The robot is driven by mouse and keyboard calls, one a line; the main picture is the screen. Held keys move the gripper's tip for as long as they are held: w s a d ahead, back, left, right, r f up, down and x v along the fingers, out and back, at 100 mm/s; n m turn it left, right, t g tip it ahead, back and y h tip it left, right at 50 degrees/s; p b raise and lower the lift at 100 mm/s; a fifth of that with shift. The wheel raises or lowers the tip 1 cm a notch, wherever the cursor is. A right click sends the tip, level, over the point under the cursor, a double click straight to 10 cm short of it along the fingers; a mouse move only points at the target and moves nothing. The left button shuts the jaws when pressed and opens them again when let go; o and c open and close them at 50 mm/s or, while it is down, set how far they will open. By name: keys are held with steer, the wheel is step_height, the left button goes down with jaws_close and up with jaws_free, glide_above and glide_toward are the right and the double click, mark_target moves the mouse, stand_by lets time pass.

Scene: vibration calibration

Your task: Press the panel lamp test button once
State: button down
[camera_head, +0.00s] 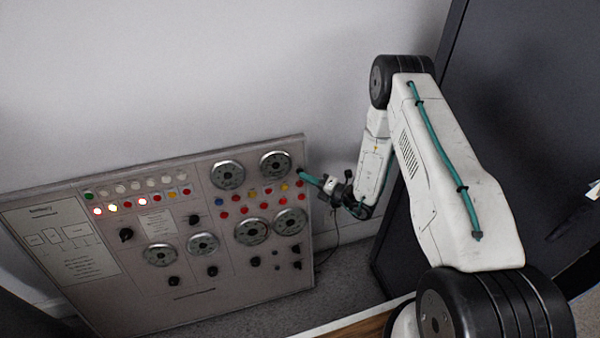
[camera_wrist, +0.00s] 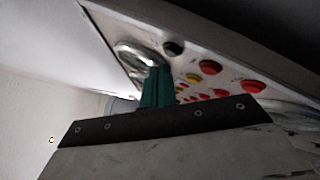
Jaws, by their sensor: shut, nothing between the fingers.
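The panel (camera_head: 225,285) is a pale board with dials, lamps, knobs and coloured buttons, leaning against the wall. Labels are too small to read, so I cannot tell which button is the lamp test. My gripper (camera_head: 303,174) has its green fingers shut and empty, at the panel's upper right edge by the end of the button rows. In the wrist view the shut fingers (camera_wrist: 157,86) point at the panel face and overlap a round dial (camera_wrist: 135,55). A dark button (camera_wrist: 173,47) and red buttons (camera_wrist: 210,67) are beside them. Contact cannot be told.
Some indicator lamps (camera_head: 98,211) at the panel's left glow red, white or yellow. A dark cabinet (camera_head: 400,245) stands close on the right. A cable (camera_head: 335,240) hangs beside the panel's right edge. A wooden edge (camera_head: 360,328) lies at the bottom.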

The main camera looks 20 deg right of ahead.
steer(key=shift+w, duration=0.1)
stand_by(0.3)
steer(key=shift+w+f, duration=0.1)
steer(key=shift+w, duration=0.2)
steer(key=shift+w, duration=0.4)
stand_by(0.6)
steer(key=shift+s, duration=0.8)
steer(key=s, duration=0.2)
steer(key=s+r, duration=0.1)
steer(key=s, duration=0.2)
steer(key=shift+r, duration=0.1)
stand_by(0.3)
stand_by(0.7)
